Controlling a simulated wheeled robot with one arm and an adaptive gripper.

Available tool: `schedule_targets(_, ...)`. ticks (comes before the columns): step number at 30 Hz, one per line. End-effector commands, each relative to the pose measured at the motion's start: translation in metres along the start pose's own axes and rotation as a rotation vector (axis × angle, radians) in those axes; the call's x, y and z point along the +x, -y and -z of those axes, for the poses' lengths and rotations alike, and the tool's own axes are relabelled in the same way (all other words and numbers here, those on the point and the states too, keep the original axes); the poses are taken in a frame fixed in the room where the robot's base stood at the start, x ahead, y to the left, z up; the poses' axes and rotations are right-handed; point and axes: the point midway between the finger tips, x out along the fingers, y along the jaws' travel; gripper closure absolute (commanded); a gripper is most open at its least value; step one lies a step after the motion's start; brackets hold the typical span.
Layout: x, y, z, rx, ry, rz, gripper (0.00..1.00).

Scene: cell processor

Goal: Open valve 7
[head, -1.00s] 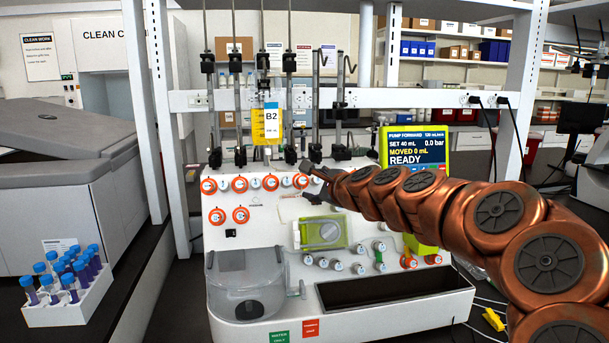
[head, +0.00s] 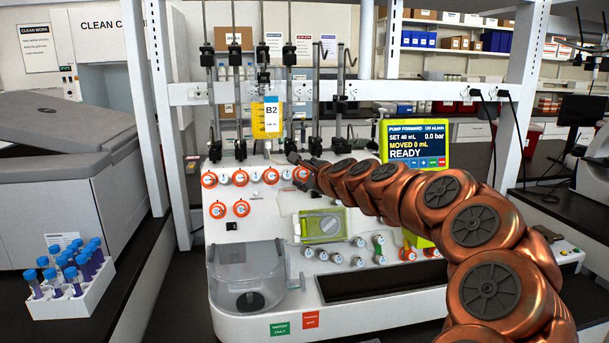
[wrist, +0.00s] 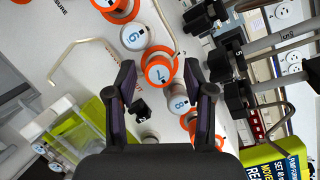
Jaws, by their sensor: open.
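Valve 7 (wrist: 160,69) is an orange round knob with a white face marked 7, on the white panel in the wrist view. It lies between the fingertips of my open gripper (wrist: 159,75), with no finger visibly closed on it. White valve 6 (wrist: 133,36) is up and left of it, and grey-white valve 8 (wrist: 180,102) is below it, near the right finger. In the head view my gripper (head: 299,163) is at the right part of the top valve row, by an orange valve (head: 301,174), partly covering that end of the row.
A bent metal wire (wrist: 84,42) stands beside the valves in the wrist view. Vertical rods and black clamps crowd the right there. In the head view a yellow B2 bottle (head: 267,118) hangs above the row, and a screen (head: 415,145) reads READY.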

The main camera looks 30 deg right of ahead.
Motion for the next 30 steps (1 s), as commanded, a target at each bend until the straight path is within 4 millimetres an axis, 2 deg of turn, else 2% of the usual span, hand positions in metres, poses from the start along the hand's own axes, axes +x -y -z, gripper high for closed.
schedule_targets(6,0.0001,-0.0004,0.0001,0.0,0.0,-0.001,0.49)
schedule_targets(21,0.0,-0.0004,0.0004,0.0,0.0,-0.001,1.0)
schedule_targets(30,0.0,-0.0002,0.0006,-0.02,-0.001,-0.007,1.0)
